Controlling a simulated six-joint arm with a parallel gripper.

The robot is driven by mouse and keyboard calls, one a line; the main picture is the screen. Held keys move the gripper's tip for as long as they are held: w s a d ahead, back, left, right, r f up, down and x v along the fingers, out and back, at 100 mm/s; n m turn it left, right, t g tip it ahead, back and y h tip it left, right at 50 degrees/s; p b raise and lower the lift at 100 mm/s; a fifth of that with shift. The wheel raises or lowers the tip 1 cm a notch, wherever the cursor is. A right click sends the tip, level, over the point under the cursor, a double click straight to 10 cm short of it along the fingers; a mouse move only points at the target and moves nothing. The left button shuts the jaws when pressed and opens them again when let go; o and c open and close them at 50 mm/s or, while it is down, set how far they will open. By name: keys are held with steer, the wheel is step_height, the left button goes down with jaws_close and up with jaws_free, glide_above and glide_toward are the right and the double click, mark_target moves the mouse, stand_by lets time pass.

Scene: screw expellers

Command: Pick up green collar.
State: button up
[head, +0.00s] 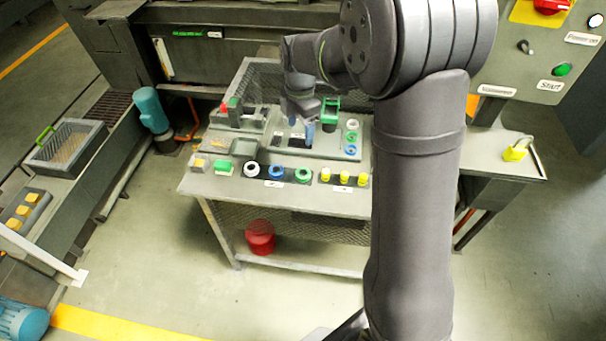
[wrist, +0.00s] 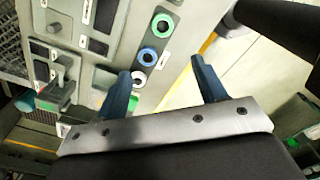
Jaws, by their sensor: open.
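A green collar (head: 303,174) lies at the right end of a front row of three collars on the bench, beside a blue collar (head: 276,172) and a white collar (head: 252,169). In the wrist view the green collar (wrist: 162,25) is at the top, with the blue (wrist: 147,57) and white (wrist: 138,78) ones below it. A smaller green ring (head: 351,136) is in a column at the bench's right. My gripper (head: 303,130) is above the bench, behind the front row. Its blue fingers (wrist: 161,65) are apart with nothing held between them.
The bench (head: 230,188) also carries several yellow pieces (head: 344,177) right of the collars and a green bracket (head: 330,106) near my gripper. A red bucket (head: 260,237) stands underneath. Open floor lies before the bench.

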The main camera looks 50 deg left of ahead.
steer(key=w+d+n, duration=0.1)
steer(key=n, duration=0.4)
glide_above(303, 170)
steer(key=d, duration=0.2)
steer(key=f, duration=1.2)
steer(key=shift+s+a+f, duration=0.1)
steer(key=shift+s+a, duration=0.05)
steer(key=shift+a, duration=0.1)
steer(key=shift+s+a+f, duration=0.1)
steer(key=shift+s+f, duration=0.05)
steer(key=shift+f, duration=1.2)
steer(key=shift+s+a+f, duration=0.1)
steer(key=shift+f, duration=1.2)
steer(key=c, duration=1.1)
steer(key=shift+c, duration=0.2)
steer(key=shift+r, duration=0.1)
